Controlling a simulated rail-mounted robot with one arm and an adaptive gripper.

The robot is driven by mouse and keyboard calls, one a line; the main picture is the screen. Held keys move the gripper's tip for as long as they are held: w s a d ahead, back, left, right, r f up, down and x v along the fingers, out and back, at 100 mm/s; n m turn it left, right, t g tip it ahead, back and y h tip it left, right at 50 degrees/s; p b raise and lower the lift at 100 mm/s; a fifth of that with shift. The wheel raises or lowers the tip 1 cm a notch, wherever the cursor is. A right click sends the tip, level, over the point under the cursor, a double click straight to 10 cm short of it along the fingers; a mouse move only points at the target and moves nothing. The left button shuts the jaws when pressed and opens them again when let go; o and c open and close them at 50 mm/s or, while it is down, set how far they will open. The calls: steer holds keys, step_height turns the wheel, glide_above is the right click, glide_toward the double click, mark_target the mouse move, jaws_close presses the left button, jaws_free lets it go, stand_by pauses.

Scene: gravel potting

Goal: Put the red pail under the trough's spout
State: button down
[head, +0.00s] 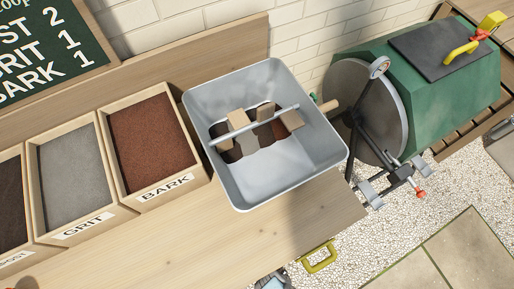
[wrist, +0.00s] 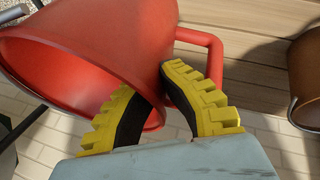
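The red pail (wrist: 85,45) fills the upper left of the wrist view, its looped red side handle (wrist: 214,52) on the right. The grey trough (head: 225,165) stands on the bench in the head view, with a rod and wooden paddles inside. I cannot make out its spout. The pail and my fingers are not visible in the head view.
Bins of bark (head: 150,135) and grit (head: 72,172) stand left of the trough. A green drum machine (head: 440,75) with a black stand is at right. A brown pot (wrist: 307,75) is near the pail. Gravel (head: 400,235) lies open beyond the bench's edge.

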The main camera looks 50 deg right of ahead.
steer(key=w, duration=0.1)
steer(key=w+d+f, duration=0.1)
steer(key=w+d+f+b, duration=0.1)
steer(key=shift+w, duration=0.35)
steer(key=w+d+f+b, duration=0.2)
steer(key=w+f+b, duration=0.1)
steer(key=f, duration=0.5)
steer(key=shift+w+f+b, duration=0.4)
steer(key=shift+w, duration=0.3)
steer(key=c, duration=1.7)
jaws_free()
steer(key=o, duration=0.5)
steer(key=shift+c, duration=0.2)
